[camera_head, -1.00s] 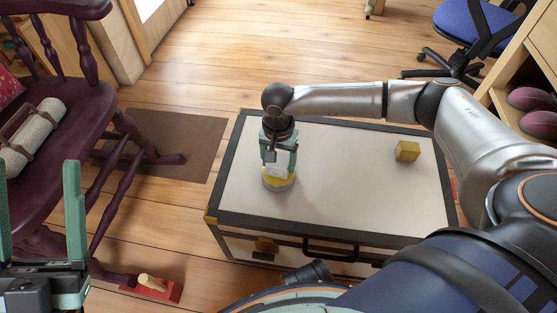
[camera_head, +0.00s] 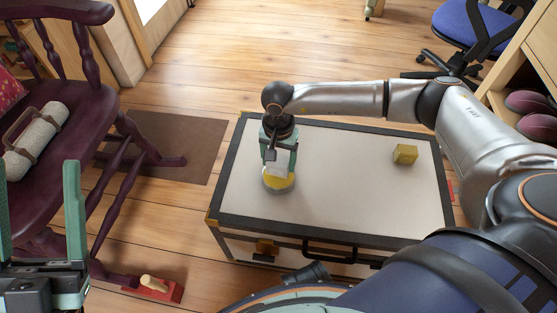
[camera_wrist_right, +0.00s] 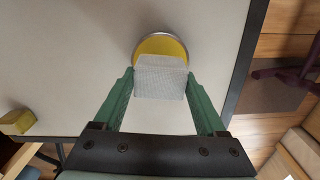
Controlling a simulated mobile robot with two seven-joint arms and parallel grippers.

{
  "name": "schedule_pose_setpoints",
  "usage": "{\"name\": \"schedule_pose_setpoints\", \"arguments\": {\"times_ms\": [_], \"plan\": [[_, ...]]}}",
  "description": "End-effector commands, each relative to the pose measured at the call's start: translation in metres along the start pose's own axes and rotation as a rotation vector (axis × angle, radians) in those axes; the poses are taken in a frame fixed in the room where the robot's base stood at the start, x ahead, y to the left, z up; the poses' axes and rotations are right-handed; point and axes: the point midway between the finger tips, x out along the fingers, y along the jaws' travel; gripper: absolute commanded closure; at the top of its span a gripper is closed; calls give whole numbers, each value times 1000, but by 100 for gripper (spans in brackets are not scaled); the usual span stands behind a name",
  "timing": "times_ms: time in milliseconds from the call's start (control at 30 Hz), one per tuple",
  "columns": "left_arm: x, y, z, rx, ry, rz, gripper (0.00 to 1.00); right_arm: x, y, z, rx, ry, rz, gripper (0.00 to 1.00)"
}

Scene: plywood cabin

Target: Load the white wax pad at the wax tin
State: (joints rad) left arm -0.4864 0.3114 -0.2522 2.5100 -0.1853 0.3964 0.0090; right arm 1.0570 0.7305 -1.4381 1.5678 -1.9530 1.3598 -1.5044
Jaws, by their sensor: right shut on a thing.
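The wax tin is a round, shallow tin with a silver rim and yellow wax (camera_head: 280,184); it stands on the left part of the trunk lid. It also shows at the top of the right wrist view (camera_wrist_right: 160,43). My right gripper (camera_head: 279,164) is over the tin, shut on the white wax pad (camera_wrist_right: 160,78), a pale block between its fingertips. The pad partly covers the near side of the tin in the wrist view; I cannot tell whether they touch. My left gripper (camera_head: 40,225) is at the lower left, fingers wide apart, apparently empty.
The trunk (camera_head: 340,200) has a pale lid with dark edges. A yellow block (camera_head: 405,154) sits on its right side. A dark red rocking chair (camera_head: 70,115) with a rolled mat stands at left. A red object with a wooden handle (camera_head: 155,288) lies on the floor.

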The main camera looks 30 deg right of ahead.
Motion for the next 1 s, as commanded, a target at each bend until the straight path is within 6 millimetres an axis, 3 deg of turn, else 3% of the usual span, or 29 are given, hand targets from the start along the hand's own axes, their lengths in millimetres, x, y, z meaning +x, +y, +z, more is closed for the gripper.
{"name": "schedule_pose_setpoints", "arguments": {"times_ms": [533,1000], "plan": [[24,-11,-24,0,0,0,30,-48,-1,0,0,1,-3,71],[24,-11,-24,0,0,0,30,-49,0,0,1,0,-2,71]]}}
